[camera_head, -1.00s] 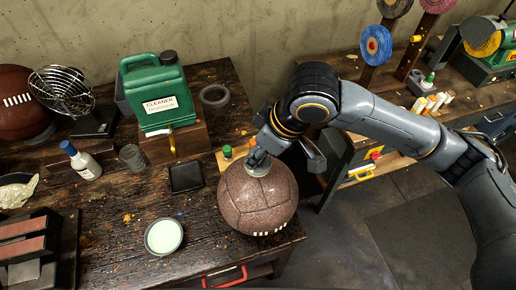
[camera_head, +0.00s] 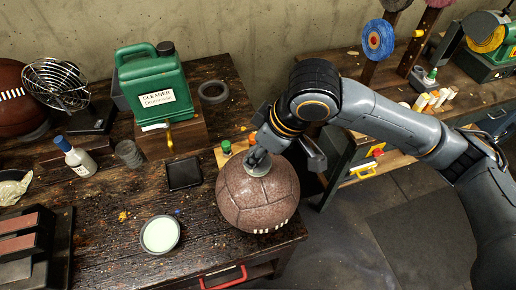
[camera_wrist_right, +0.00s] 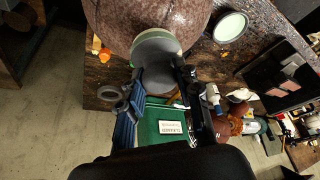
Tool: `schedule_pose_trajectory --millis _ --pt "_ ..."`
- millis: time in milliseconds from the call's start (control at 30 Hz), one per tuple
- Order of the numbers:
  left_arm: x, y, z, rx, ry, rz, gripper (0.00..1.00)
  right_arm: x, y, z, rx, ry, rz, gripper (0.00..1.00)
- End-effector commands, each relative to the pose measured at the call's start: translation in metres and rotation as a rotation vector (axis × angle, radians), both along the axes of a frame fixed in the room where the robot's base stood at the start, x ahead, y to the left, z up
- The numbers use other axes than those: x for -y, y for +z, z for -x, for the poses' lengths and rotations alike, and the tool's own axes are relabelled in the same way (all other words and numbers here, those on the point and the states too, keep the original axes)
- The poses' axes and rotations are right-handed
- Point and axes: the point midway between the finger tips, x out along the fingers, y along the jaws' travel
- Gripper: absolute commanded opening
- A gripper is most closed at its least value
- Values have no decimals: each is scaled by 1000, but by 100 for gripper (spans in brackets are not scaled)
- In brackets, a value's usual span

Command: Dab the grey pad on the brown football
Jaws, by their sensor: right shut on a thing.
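A large brown football (camera_head: 258,203) with stitched panels and a row of white laces low on its front sits at the right front corner of the dark wooden bench. It also fills the top of the right wrist view (camera_wrist_right: 120,20). My right gripper (camera_head: 256,157) is above it, shut on the round grey pad (camera_wrist_right: 157,55), which has a pale green rim. In the head view the pad (camera_head: 258,169) lies at the top of the ball and appears to touch it. My left gripper is not in view.
A round dish of pale green stuff (camera_head: 160,235) and a black square tray (camera_head: 184,174) are left of the ball. A green cleaner can (camera_head: 153,88) stands behind on a wooden block. Another laced brown ball (camera_head: 17,100) is at far left.

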Motion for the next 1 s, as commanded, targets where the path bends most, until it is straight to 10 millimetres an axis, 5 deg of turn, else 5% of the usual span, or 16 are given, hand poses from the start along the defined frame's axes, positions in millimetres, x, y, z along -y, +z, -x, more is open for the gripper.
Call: schedule_pose_trajectory --millis 1000 --pt "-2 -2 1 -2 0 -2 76 0 -8 0 0 0 0 8"
